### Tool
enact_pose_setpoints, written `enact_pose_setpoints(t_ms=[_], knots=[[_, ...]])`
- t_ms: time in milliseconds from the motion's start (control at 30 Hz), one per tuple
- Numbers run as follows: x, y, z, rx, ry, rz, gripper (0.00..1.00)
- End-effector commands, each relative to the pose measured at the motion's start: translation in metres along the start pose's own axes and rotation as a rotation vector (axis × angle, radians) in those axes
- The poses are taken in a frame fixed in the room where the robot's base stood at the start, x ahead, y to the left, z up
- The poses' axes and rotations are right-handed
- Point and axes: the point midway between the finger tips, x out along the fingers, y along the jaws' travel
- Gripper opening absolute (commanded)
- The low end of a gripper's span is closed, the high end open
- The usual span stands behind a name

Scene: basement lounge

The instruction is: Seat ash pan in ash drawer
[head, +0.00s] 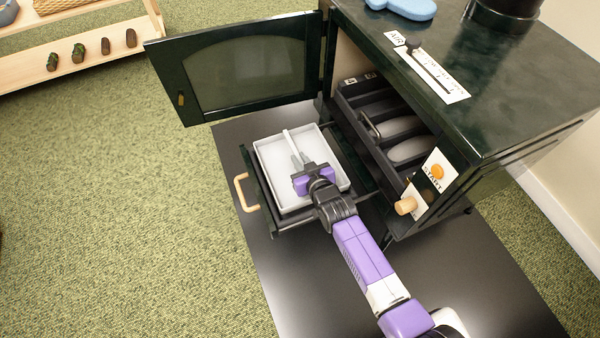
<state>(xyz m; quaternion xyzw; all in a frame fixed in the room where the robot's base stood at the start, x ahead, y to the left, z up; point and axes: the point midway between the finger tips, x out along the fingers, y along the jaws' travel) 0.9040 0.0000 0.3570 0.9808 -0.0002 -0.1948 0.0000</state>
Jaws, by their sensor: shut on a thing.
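The ash pan (267,165) is a pale grey-white rectangular tray. It lies over the pulled-out ash drawer (291,222), a dark green frame with a wooden handle, roughly in line with it. I cannot tell whether the pan rests on the drawer floor or sits slightly above it. My gripper (299,162) reaches over the pan from the lower right, its fingers shut on the upright white handle (288,141) in the pan's middle. My gripper body and wrist hide the pan's near right part and some of the drawer.
The dark green stove (480,95) stands right, its glazed door (245,75) swung open to the left. Inside is a slotted grate (385,120). A wooden knob (405,205) sticks out near my arm. A black floor plate (300,285) lies below; carpet at left is clear.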

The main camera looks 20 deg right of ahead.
Motion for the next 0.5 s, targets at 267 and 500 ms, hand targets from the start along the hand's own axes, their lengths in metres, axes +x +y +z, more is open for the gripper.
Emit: enact_pose_setpoints(t_ms=[267,500], knots=[[0.009,0.000,0.019,0.000,0.002,0.000,0.00],[0.020,0.000,0.047,0.001,0.002,0.000,0.00]])
